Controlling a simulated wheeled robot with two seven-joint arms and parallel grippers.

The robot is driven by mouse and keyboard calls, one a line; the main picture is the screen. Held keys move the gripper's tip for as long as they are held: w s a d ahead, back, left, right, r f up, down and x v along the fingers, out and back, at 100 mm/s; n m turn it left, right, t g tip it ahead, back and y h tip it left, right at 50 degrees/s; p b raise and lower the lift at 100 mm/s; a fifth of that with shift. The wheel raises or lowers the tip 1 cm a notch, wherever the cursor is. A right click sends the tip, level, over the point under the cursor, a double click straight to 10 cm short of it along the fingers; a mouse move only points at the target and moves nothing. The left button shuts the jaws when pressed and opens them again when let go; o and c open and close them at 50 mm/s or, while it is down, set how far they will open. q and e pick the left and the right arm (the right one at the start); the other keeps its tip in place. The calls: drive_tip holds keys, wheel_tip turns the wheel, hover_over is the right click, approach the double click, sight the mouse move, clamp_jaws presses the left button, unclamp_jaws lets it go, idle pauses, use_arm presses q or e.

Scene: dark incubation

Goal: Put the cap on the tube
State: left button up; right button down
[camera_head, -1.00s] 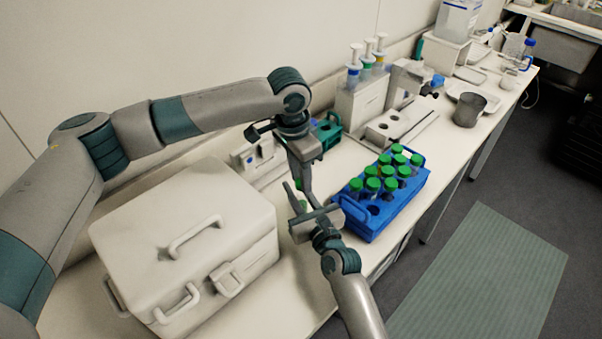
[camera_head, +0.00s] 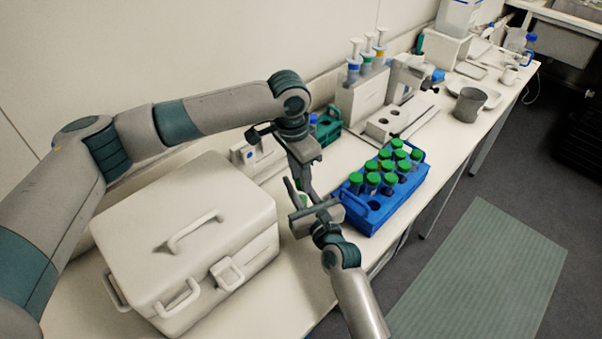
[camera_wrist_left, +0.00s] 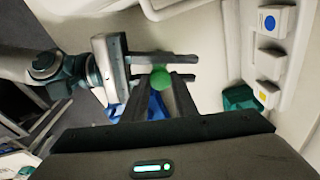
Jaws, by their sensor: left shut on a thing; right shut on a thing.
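A green cap (camera_wrist_left: 161,79) shows in the left wrist view, between the two dark fingers of my right gripper (camera_wrist_left: 192,68) and at the fingertips of my left gripper (camera_wrist_left: 165,88). In the head view my left gripper (camera_head: 305,192) points down from above, and my right gripper (camera_head: 312,208) comes up from below and meets it over the bench. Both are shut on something. A small pale green patch shows between them. The tube's body is mostly hidden by the fingers, so I cannot tell how the cap sits on it.
A blue rack (camera_head: 378,212) of green-capped tubes stands just right of the grippers. A large white case (camera_head: 185,275) stands at left. A teal rack (camera_head: 328,128) and a pipette stand (camera_head: 363,98) are behind. A grey beaker (camera_head: 468,104) stands farther right.

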use_arm(q)
drive_tip(key=shift+f, duration=0.55)
idle(0.8)
